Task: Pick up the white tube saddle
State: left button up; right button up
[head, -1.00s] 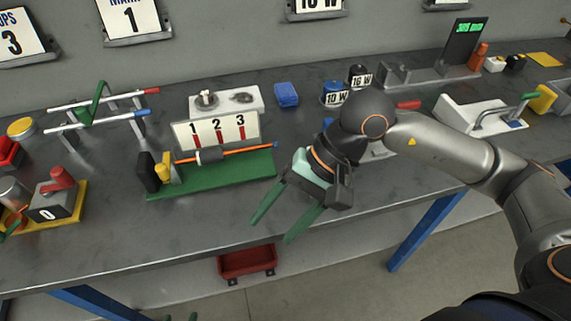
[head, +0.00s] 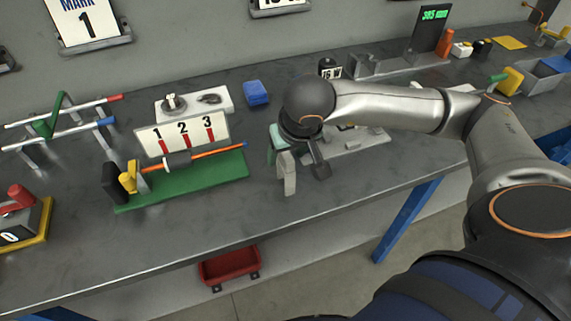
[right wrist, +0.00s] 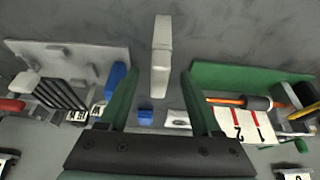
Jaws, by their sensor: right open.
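The white tube saddle (right wrist: 161,58) is a narrow pale block. In the right wrist view it lies between and beyond the tips of my open green fingers, with a gap on either side. In the head view a pale upright piece (head: 288,173), which looks like the saddle, shows on the table just below my right gripper (head: 289,150). The gripper points down there and its fingers are mostly hidden. In the right wrist view the right gripper (right wrist: 160,77) is open, with nothing clamped. My left gripper is not in view.
A green stand (head: 195,180) with an orange rod and number plate is left of the gripper. A grey fixture (head: 350,146) is close on the right. A blue box (head: 255,92) lies behind. The table's front strip (head: 250,220) is clear.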

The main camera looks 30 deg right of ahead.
jog(key=x, duration=0.5)
jog(key=shift+c, duration=0.3)
grip_shut()
